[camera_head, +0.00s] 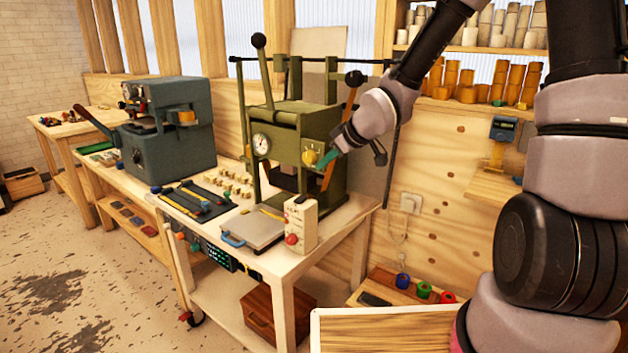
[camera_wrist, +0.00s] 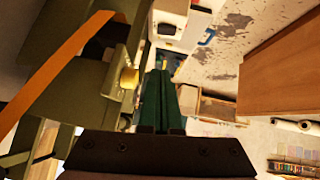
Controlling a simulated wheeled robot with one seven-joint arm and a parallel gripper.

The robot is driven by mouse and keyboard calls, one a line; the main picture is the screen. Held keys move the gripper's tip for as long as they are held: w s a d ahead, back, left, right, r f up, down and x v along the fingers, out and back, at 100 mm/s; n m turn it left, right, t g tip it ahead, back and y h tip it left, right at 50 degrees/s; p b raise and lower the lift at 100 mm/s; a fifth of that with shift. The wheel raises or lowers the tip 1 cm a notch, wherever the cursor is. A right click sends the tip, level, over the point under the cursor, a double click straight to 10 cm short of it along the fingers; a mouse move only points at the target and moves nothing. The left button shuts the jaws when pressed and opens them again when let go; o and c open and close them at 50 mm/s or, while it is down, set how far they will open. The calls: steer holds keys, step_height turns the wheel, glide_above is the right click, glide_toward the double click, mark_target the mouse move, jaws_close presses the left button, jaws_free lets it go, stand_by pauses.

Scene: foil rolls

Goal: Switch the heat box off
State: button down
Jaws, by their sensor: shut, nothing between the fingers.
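An olive-green press (camera_head: 290,125) stands on the wooden bench, with a round white gauge (camera_head: 261,144) and a yellow knob (camera_head: 310,157) on its front. A cream box (camera_head: 300,226) with a red button (camera_head: 291,239) and a dark piece on top stands at the bench's front corner. I cannot tell for sure which of the two is the heat box. My gripper (camera_head: 327,160) has green fingers, shut and empty, beside the press front just right of the knob. In the wrist view the fingers (camera_wrist: 161,80) lie right of the yellow knob (camera_wrist: 129,78), seemingly apart from it.
A flat scale-like plate (camera_head: 253,229) lies left of the cream box. A blue-grey machine (camera_head: 168,130) stands further left. Shelves of rolls line the right wall.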

glide_above(301, 196)
steer(key=s+d, duration=0.2)
steer(key=s, duration=0.1)
step_height(301, 196, down, 7)
steer(key=shift+w+a, duration=0.15)
steer(key=shift+w+d+f, duration=0.1)
steer(key=shift+f, duration=0.5)
steer(key=shift+w+d+f, duration=0.1)
steer(key=shift+f, duration=1.2)
